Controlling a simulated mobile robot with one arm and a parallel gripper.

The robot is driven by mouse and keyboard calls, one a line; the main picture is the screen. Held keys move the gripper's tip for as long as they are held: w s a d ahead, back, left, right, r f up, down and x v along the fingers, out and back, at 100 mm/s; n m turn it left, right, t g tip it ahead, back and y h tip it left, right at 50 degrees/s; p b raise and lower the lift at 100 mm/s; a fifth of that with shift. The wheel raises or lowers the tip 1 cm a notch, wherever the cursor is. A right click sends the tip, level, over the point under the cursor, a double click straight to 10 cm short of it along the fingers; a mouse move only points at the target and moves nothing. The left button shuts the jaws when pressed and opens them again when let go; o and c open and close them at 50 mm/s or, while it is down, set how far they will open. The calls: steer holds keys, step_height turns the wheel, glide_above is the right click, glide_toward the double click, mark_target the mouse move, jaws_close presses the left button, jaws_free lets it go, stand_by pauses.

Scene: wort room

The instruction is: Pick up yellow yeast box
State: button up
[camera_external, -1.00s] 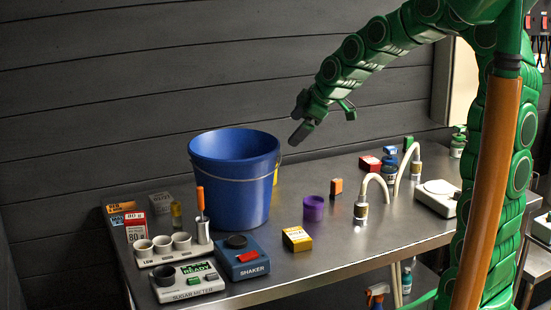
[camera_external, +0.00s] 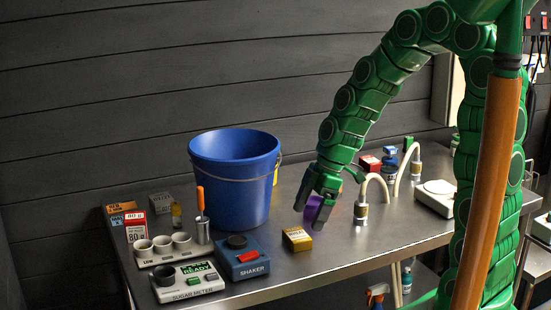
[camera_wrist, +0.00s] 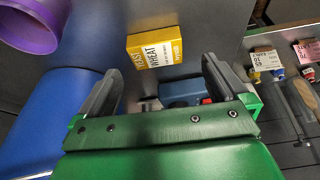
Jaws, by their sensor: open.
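The yellow yeast box (camera_external: 297,239) lies on the steel table in front of the blue bucket, to the right of the shaker. In the wrist view the yellow yeast box (camera_wrist: 155,50), with "WHEAT" on its label, shows beyond the fingertips, roughly between them. My gripper (camera_external: 314,203) points down, above and a little to the right of the box in the external view. In the wrist view my gripper (camera_wrist: 163,72) has its two fingers apart, with nothing held between them.
A purple cup (camera_external: 322,212) is close to my gripper, partly hidden by it and looking tilted. The blue bucket (camera_external: 233,185) stands behind left, the shaker (camera_external: 241,258) left of the box. Hoses (camera_external: 374,183) rise to the right. Bare table lies in front of the box.

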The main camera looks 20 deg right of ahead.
mark_target(298, 234)
steer(key=shift+w+x, duration=0.1)
steer(key=shift+x, duration=1.45)
steer(key=shift+w+x, duration=0.15)
steer(key=shift+x, duration=1.4)
steer(key=c, duration=0.9)
